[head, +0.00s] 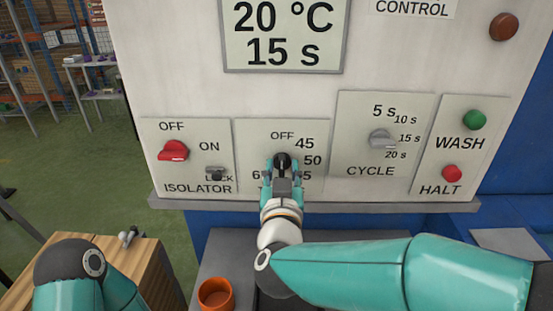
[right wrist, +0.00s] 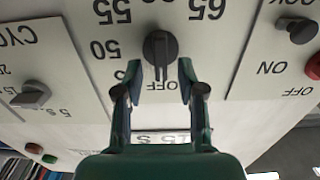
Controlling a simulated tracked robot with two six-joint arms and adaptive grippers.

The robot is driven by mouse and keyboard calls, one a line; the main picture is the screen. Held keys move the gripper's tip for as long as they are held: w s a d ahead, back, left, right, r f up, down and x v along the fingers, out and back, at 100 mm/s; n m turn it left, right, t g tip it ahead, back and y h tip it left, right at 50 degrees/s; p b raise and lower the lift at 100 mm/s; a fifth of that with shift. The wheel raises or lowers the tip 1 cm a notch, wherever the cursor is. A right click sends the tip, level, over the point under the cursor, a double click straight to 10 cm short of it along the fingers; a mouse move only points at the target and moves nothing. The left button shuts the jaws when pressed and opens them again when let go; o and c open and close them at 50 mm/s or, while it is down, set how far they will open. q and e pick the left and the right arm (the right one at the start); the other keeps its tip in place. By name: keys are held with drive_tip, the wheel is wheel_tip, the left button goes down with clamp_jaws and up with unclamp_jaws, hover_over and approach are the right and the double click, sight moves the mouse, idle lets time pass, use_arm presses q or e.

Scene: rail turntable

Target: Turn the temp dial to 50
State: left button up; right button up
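The temp dial (head: 283,160) is a black knob on a pale plate in the middle of the panel, partly hidden by my right gripper in the head view. In the right wrist view, which is upside down, the dial (right wrist: 160,48) shows whole and its ridge points at OFF. The 50 mark (head: 313,160) is to the right of the knob. My right gripper (right wrist: 159,78) is open, with one finger on each side of the dial's ridge and small gaps showing. The display (head: 283,35) reads 20 °C and 15 s. My left gripper is out of view.
The red isolator switch (head: 173,151) is left of the dial; the grey cycle knob (head: 382,139) is to its right. Green wash (head: 474,120) and red halt (head: 452,173) buttons sit farther right. An orange cup (head: 215,294) stands below the panel, near a wooden box (head: 150,262).

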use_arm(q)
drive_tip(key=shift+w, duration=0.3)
use_arm(e)
drive_tip(key=shift+w, duration=0.5)
clamp_jaws()
drive_tip(key=shift+d, duration=0.1)
